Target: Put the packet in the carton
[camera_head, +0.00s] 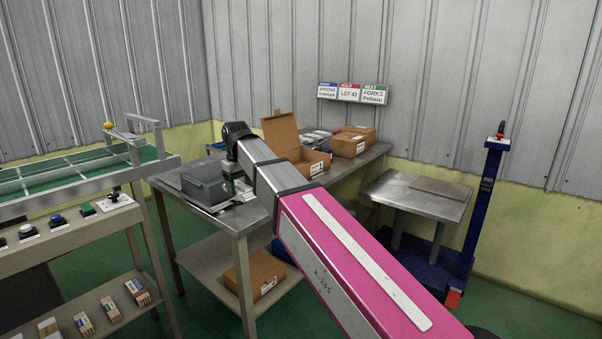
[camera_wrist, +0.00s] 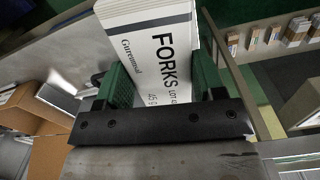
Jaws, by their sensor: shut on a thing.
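The packet (camera_wrist: 150,20) is white with a grey band and the printed words "FORKS" and "LOT". In the wrist view my gripper (camera_wrist: 162,75) has its green fingers shut on it, one on each side. An open carton (camera_head: 316,169) of brown cardboard stands on the metal table with its flap raised, right of my forearm in the head view. In the head view my arm hides most of the gripper and the packet, over the table's near left part. Brown cardboard (camera_wrist: 30,95) also shows at the left of the wrist view.
A grey box (camera_head: 205,187) sits on the metal table's (camera_head: 245,219) left end. Another brown carton (camera_head: 350,147) stands behind the open one. A brown box (camera_head: 262,275) is on the lower shelf. A blue lift cart (camera_head: 485,190) stands at right.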

